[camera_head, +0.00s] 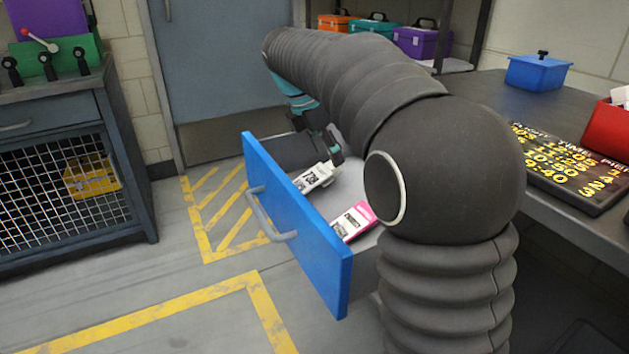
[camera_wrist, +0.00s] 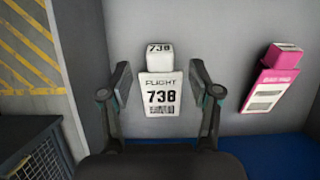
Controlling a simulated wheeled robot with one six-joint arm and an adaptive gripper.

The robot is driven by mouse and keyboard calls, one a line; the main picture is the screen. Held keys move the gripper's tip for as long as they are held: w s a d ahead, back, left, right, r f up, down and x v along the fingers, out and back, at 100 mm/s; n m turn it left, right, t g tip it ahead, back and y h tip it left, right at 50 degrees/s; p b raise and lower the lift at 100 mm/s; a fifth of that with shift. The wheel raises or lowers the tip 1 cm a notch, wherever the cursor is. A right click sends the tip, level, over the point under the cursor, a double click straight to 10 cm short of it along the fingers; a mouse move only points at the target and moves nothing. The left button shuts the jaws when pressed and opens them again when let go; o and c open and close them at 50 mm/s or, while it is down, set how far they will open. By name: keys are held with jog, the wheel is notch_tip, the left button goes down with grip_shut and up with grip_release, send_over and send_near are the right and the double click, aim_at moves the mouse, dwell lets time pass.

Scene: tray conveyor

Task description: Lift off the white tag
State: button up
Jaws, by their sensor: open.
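The white tag (camera_wrist: 161,95) lies in the open drawer and reads "FLIGHT 738" in the wrist view. It also shows in the head view (camera_head: 314,178), in the drawer just behind the blue front. My gripper (camera_wrist: 161,82) is open, with one finger on each side of the tag in the wrist view. In the head view the gripper (camera_head: 325,150) is close above the tag. I cannot tell whether the fingers touch it. A pink and white tag (camera_wrist: 272,82) lies in the same drawer to the right, apart from the gripper; it also shows in the head view (camera_head: 353,221).
The drawer's blue front (camera_head: 290,215) with a grey handle stands out over the floor. A dark counter (camera_head: 590,215) at right holds a flight board (camera_head: 570,165), a blue box (camera_head: 537,72) and a red container. A mesh-front cabinet (camera_head: 60,170) stands at left.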

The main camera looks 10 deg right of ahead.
jog(key=b+x, duration=0.1)
jog(key=x, duration=0.3)
jog(key=shift+f, duration=0.2)
grip_shut()
jog(key=shift+r, duration=0.1)
notch_tip(320, 180, up, 10)
jog(key=p, duration=0.2)
jog(key=shift+p, duration=0.35)
notch_tip(320, 180, up, 6)
jog(key=p, duration=0.6)
jog(key=shift+r, duration=0.2)
dwell(0.7)
